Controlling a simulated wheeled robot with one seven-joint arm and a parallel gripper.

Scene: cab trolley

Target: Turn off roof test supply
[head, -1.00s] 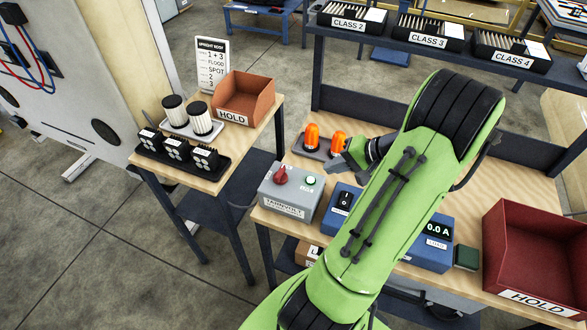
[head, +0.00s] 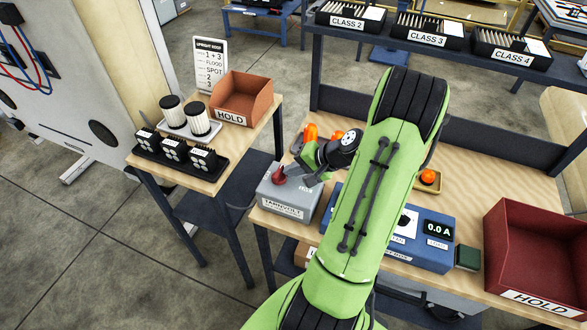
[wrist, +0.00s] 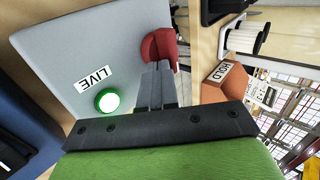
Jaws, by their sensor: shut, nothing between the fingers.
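A grey supply box (head: 290,202) stands at the left end of the workbench with a red knob (head: 279,176) on top. The wrist view shows the red knob (wrist: 160,46) and a round green-rimmed light (wrist: 108,101), glowing pale, beside a LIVE label (wrist: 92,79). My gripper (head: 300,173) is shut and empty, just right of the knob in the head view. In the wrist view my fingertips (wrist: 157,67) reach the knob's edge; I cannot tell whether they touch it. The gripper hides the light in the head view.
A blue box (head: 420,248) reading 0.0 A stands to the right. Orange beacons (head: 311,133) are close behind my gripper. A red HOLD bin (head: 535,255) is at the right end. A side table (head: 222,178) with lamps and an orange HOLD bin (head: 241,97) is to the left.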

